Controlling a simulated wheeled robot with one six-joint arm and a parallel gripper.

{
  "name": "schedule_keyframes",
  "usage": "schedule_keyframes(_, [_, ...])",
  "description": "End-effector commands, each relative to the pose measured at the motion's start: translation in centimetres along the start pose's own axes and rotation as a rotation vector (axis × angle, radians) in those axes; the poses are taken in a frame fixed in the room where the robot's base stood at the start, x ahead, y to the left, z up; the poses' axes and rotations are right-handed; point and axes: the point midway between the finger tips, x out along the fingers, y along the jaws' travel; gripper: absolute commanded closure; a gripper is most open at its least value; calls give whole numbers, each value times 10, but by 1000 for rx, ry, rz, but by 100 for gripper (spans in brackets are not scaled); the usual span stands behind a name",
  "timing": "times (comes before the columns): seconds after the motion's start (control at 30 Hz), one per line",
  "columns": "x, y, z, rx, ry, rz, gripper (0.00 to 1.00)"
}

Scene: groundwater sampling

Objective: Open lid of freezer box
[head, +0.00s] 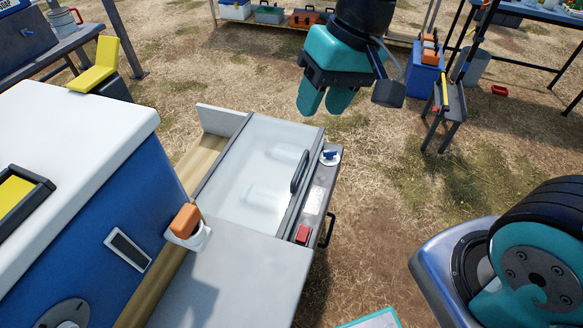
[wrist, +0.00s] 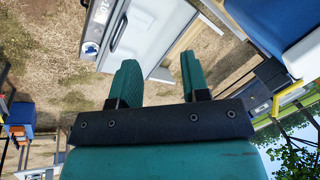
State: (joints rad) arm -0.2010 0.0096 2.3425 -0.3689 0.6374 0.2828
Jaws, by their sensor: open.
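The freezer box (head: 320,180) is a grey-white box with a frosted, see-through lid (head: 225,190). The lid looks shut, and pale bottle shapes show blurred beneath it. A dark bar handle (head: 299,172) stands along the lid's right edge. My gripper (head: 325,103) hangs in the air beyond the box's far right corner, with its teal fingers apart and nothing between them. In the wrist view, my gripper (wrist: 158,65) is open, and the lid (wrist: 155,30) with its handle (wrist: 118,28) shows past the fingertips. The gripper touches neither.
A blue cooler with a white top (head: 70,150) stands close on the left. A red switch (head: 303,234) and a blue-and-white knob (head: 330,155) sit on the freezer box's right strip. A small dark stand (head: 450,105) is at the upper right. Dry grass right of the box is open.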

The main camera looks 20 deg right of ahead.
Motion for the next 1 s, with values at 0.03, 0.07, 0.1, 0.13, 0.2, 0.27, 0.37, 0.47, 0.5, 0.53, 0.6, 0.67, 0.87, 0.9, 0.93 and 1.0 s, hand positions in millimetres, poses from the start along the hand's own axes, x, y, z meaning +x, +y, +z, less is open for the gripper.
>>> schedule_keyframes(0.03, [37,24,-25,120,2,20,58])
schedule_keyframes(0.07, [50,35,-39,189,9,33,58])
schedule_keyframes(0.1, [69,50,-56,278,19,48,58])
schedule_keyframes(0.13, [82,62,-68,343,27,60,58])
schedule_keyframes(0.2, [112,87,-92,478,45,84,58])
schedule_keyframes(0.27, [134,107,-107,575,60,102,58])
schedule_keyframes(0.37, [162,131,-124,692,80,123,58])
schedule_keyframes(0.47, [176,144,-132,756,92,135,58])
schedule_keyframes(0.5, [180,146,-134,769,96,137,58])
schedule_keyframes(0.53, [183,147,-135,775,97,138,58])
schedule_keyframes(0.6, [190,148,-136,779,96,139,58])
schedule_keyframes(0.67, [198,149,-136,778,95,139,58])
schedule_keyframes(0.87, [241,155,-136,775,92,140,58])
schedule_keyframes(0.9, [250,157,-137,774,92,139,58])
schedule_keyframes(0.93, [257,158,-137,774,92,139,58])
schedule_keyframes(1.0, [273,160,-137,774,92,140,58])
